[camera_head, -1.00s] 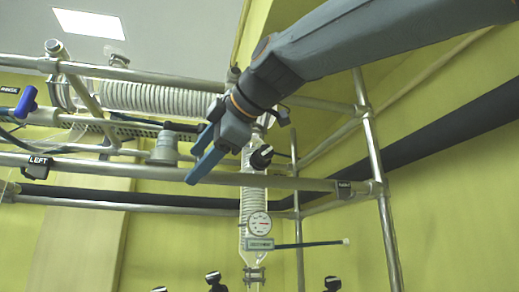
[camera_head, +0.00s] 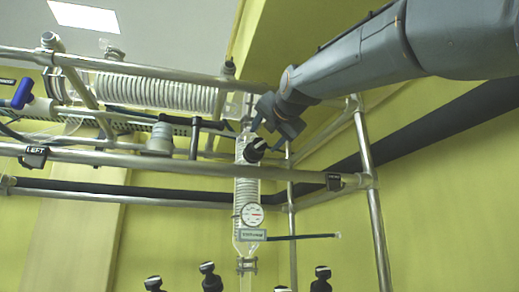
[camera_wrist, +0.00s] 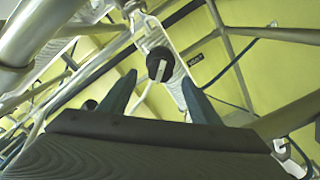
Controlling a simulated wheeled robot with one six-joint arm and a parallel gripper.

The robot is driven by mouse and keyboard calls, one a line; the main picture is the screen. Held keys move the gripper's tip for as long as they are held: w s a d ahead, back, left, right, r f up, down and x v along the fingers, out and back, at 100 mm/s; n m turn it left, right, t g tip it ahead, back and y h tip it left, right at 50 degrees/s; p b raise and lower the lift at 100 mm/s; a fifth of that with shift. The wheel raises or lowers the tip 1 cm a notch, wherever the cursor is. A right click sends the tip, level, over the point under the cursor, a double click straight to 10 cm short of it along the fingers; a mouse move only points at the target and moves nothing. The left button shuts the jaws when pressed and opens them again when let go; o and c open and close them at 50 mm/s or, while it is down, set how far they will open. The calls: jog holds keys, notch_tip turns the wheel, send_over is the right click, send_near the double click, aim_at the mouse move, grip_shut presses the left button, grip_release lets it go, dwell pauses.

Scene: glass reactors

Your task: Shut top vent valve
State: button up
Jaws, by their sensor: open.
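A black valve knob (camera_head: 256,146) sits on the upper part of the upright glass column (camera_head: 246,190), below the end of the horizontal coil condenser. I read no label naming it the vent valve. In the wrist view the knob (camera_wrist: 156,62) has a pale bar across its face and lies between and beyond my fingertips. My gripper (camera_head: 268,126) is just above the knob in the head view, and its fingers partly hide the column's top. In the wrist view my gripper (camera_wrist: 159,76) is open with nothing held. Contact with the knob cannot be made out.
Metal frame rails (camera_head: 120,160) cross in front of and beside the column. A round gauge (camera_head: 252,214) and a thin dark rod (camera_head: 303,237) sit lower on it. A blue-handled valve (camera_head: 22,93) is at far left. Several black-topped parts (camera_head: 207,268) stand below.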

aim_at(260, 143)
jog(key=p+x, duration=0.3)
jog(key=x, duration=0.3)
jog(key=shift+w+p, duration=0.15)
jog(key=shift+p, duration=0.25)
jog(key=shift+w+a+f+p, duration=0.1)
jog(key=shift+w+a+p, duration=0.15)
jog(key=shift+w, duration=0.45)
jog(key=c, duration=1.1)
